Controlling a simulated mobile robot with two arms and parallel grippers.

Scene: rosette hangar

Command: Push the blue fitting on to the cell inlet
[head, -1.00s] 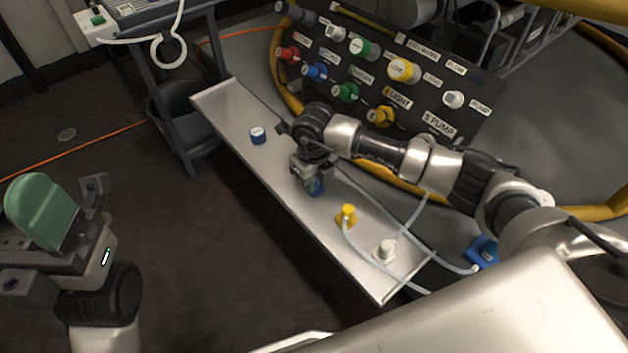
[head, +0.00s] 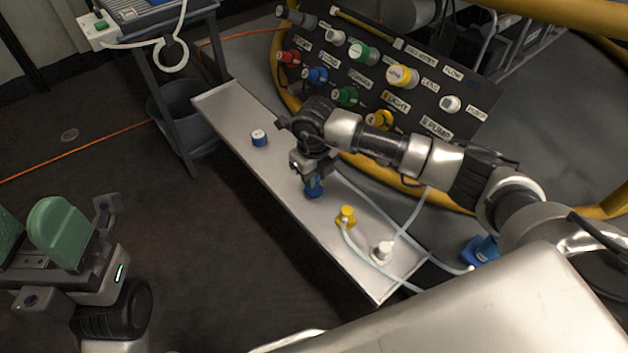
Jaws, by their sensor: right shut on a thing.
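My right gripper (head: 312,172) is shut on a blue fitting (head: 314,188) over the metal shelf (head: 220,108). The fitting is low at the shelf surface, and I cannot tell whether it touches it. The gripper hides its upper part. The dark panel (head: 440,78) behind carries coloured ports, including a blue one (head: 315,75). I cannot read which label marks the cell inlet. My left gripper (head: 35,235), with green pads, is at the lower left, away from the shelf. Its pads are apart with nothing seen between them.
A blue-and-white cap (head: 259,138) stands on the shelf's left part. Yellow (head: 346,217) and white (head: 382,253) fittings with pale hoses are on its right part. A blue piece (head: 481,250) lies beyond the shelf's right end. A bin (head: 185,120) stands at the left.

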